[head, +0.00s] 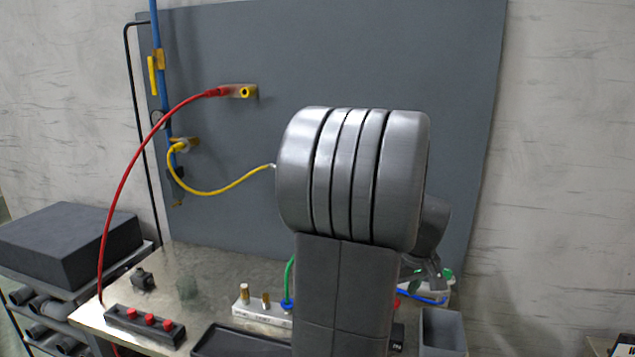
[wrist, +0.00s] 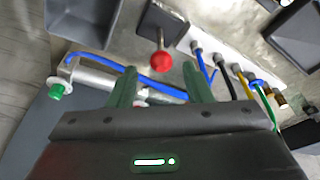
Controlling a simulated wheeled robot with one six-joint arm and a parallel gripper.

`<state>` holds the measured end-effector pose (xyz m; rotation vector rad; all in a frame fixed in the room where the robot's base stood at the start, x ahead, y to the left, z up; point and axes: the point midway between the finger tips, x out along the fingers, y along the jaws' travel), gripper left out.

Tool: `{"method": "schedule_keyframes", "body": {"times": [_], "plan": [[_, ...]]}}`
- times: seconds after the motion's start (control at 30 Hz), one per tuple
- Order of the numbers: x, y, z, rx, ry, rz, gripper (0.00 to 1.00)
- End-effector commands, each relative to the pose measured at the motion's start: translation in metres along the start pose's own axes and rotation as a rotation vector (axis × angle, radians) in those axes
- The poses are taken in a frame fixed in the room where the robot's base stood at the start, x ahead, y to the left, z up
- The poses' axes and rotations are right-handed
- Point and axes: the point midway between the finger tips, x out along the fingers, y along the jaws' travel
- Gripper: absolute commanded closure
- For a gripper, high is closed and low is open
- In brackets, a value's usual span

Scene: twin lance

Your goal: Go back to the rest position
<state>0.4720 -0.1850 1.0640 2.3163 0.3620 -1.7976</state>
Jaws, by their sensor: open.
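My gripper (wrist: 160,72) is open in the wrist view, its two dark green fingers spread apart. A metal cylinder (wrist: 95,76) with a green cap and a blue hose lies beyond and partly behind the fingers. Nothing is clearly held between them. A red-knobbed lever (wrist: 162,60) on a dark box stands just past the fingertips. In the head view my gripper (head: 427,277) shows small at the right of my large grey arm, low over the bench (head: 215,268). My arm hides the middle of the bench.
A grey panel (head: 230,50) stands behind the bench. A red cable (head: 118,195) and a yellow cable (head: 215,192) hang from its fittings. A red-button box (head: 145,323) sits at the front left. A white manifold (head: 262,312) and a grey bin (head: 443,333) stand near my arm.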

Motion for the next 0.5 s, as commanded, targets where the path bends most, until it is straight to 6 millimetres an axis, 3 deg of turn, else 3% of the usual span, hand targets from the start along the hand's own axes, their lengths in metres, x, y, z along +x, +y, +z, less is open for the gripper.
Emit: {"method": "schedule_keyframes", "body": {"times": [0.4, 0.5], "plan": [[0.083, -0.001, 0.001, 0.0, -0.003, -0.003, 0.54], [0.085, -0.004, -0.002, -0.012, -0.022, 0.028, 0.54]]}}
